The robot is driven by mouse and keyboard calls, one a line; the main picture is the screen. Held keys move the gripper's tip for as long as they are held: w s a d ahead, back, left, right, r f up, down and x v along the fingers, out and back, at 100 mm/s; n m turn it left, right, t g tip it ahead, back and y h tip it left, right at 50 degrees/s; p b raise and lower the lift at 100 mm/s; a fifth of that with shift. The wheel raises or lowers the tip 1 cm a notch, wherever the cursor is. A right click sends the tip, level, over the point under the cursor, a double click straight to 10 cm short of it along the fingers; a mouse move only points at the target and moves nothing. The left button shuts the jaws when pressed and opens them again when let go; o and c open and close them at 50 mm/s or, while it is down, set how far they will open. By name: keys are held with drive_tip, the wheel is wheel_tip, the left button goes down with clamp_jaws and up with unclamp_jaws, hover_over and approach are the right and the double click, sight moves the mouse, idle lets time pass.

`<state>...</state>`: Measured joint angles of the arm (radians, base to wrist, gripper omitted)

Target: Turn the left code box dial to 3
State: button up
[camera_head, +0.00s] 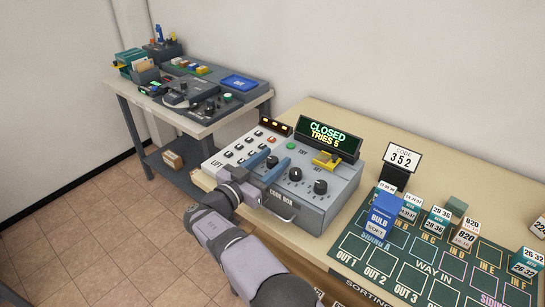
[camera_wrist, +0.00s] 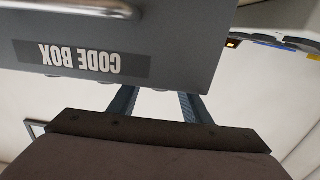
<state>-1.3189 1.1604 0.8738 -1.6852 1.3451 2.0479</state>
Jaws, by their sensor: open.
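The grey code box (camera_head: 305,203) stands on the table in the head view, with several black dials on its sloped top. The left dial (camera_head: 272,161) shows close to the blue fingers of my gripper (camera_head: 266,166), which seem to lie on either side of it; contact is unclear. The middle dial (camera_head: 295,174) and right dial (camera_head: 320,186) stand clear. My gripper is open. In the wrist view, its two fingers (camera_wrist: 158,105) run behind the edge of the upside-down code box (camera_wrist: 180,40), which hides their tips and the dial. The dial's number is unreadable.
A display (camera_head: 325,137) reads CLOSED, TRIES 5. A card (camera_head: 402,158) reads CODE 352. A yellow part (camera_head: 327,158) sits at the box's back. A sorting mat (camera_head: 400,255) with labelled blocks lies right. A side table (camera_head: 200,125) with devices stands at the back left.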

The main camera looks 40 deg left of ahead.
drive_tip(key=shift+w, duration=0.2)
drive_tip(key=c, duration=1)
drive_tip(key=shift+c, duration=0.2)
drive_tip(key=shift+f+b, duration=0.15)
drive_tip(key=shift+b, duration=0.7)
drive_tip(key=n+y+b, duration=0.1)
drive_tip(key=y+b, duration=0.2)
drive_tip(key=b, duration=0.4)
drive_tip(key=shift+n, duration=0.4)
drive_tip(key=b, duration=0.2)
drive_tip(key=n+y+b, duration=0.1)
drive_tip(key=b, duration=0.2)
drive_tip(key=shift+r+g+y+b, duration=0.2)
drive_tip(key=shift+g+y+b, duration=0.1)
drive_tip(key=shift+r+b, duration=0.15)
drive_tip(key=shift+b, duration=0.3)
